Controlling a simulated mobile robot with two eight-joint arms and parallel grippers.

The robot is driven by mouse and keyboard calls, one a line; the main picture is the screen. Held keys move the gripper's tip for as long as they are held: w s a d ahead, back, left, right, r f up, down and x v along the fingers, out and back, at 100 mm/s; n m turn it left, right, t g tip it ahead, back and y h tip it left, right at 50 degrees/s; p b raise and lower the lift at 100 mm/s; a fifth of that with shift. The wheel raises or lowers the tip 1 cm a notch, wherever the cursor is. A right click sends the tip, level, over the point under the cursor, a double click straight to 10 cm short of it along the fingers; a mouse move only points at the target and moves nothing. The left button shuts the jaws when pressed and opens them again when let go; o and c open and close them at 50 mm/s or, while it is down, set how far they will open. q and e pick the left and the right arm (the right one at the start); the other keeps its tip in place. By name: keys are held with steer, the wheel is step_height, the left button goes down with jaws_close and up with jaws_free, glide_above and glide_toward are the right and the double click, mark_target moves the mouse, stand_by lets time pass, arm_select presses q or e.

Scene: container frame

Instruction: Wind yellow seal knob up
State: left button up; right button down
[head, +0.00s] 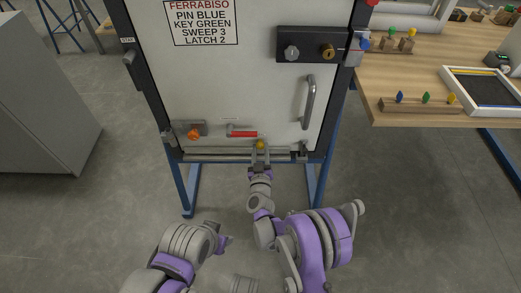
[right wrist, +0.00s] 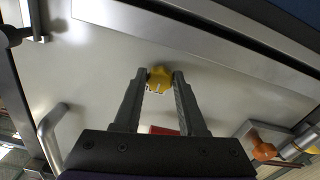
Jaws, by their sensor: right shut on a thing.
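The yellow seal knob (head: 260,144) is low on the front of the white container door (head: 262,85), near its bottom edge. In the right wrist view the yellow knob (right wrist: 160,77) is lobed and sits between the tips of my right gripper (right wrist: 160,80). My right gripper (head: 260,155) is shut on the knob, reaching up to it from below. My left arm shows at the bottom left of the head view, and its gripper (head: 227,242) is low, away from the door; its fingers are too unclear to judge.
An orange knob (head: 193,134) and a red-handled lever (head: 243,133) are on the lower door. A grey vertical handle (head: 309,102) is at right, below a dark panel (head: 310,46) with two knobs. A wooden table (head: 400,72) with pegs and a tray stands right. The floor in front is clear.

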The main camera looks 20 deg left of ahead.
steer(key=shift+c, duration=2.3)
jaws_free()
steer(key=p+v, duration=0.1)
steer(key=v, duration=0.9)
steer(key=shift+s, duration=0.4)
steer(key=shift+d+r, duration=0.1)
